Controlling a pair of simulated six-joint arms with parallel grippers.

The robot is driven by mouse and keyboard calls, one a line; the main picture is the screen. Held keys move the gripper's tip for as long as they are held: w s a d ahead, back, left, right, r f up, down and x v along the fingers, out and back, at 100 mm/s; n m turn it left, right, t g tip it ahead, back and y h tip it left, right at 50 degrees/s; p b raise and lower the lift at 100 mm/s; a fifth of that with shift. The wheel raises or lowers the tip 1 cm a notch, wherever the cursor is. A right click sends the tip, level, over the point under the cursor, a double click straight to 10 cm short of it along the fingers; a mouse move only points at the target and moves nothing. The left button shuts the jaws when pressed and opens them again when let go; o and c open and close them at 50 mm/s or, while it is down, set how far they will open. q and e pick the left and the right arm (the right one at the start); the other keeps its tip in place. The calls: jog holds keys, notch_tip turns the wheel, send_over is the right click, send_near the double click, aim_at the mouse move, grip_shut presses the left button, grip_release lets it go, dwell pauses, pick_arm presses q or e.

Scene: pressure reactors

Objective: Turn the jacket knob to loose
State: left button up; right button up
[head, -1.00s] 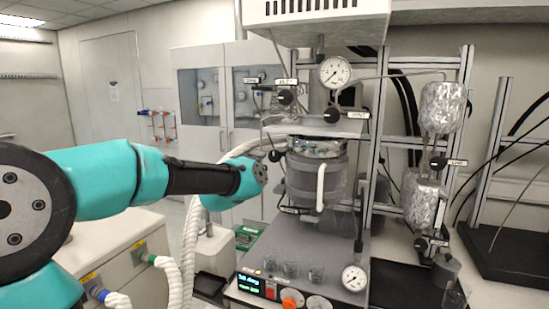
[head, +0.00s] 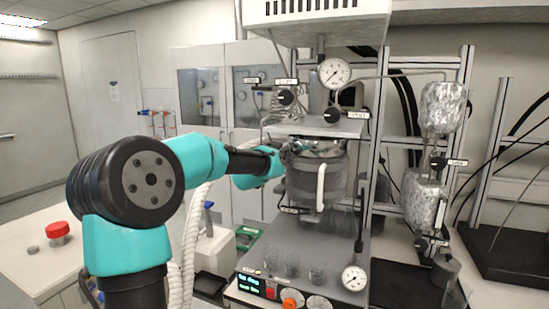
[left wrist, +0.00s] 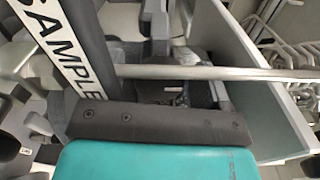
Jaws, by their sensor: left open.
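The stirred vessel (head: 315,175) stands in its frame with a grey jacket around it. My left arm reaches in from the left, and my left gripper (head: 281,158) is at the vessel's left side, open, its fingers mostly hidden. A black knob that stood there is now hidden behind my arm, and I cannot tell whether it is the jacket knob or whether I touch it. Other black knobs sit above the vessel, one at upper left (head: 285,97) and one near the gauge (head: 332,115). In the left wrist view a "SAMPLE" label (left wrist: 62,45) is close; no fingertips are clear.
A pressure gauge (head: 335,71) is above the vessel and another gauge (head: 354,278) is below. Several small glass beakers (head: 290,268) stand on the base. Foil-wrapped cylinders (head: 442,107) are at right. A red-capped item (head: 57,232) is on the left counter.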

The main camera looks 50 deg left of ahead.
pick_arm(q)
jog(key=c, duration=0.9)
jog(key=shift+n, duration=2.1)
jog(key=o, duration=0.9)
jog(key=shift+s, duration=0.1)
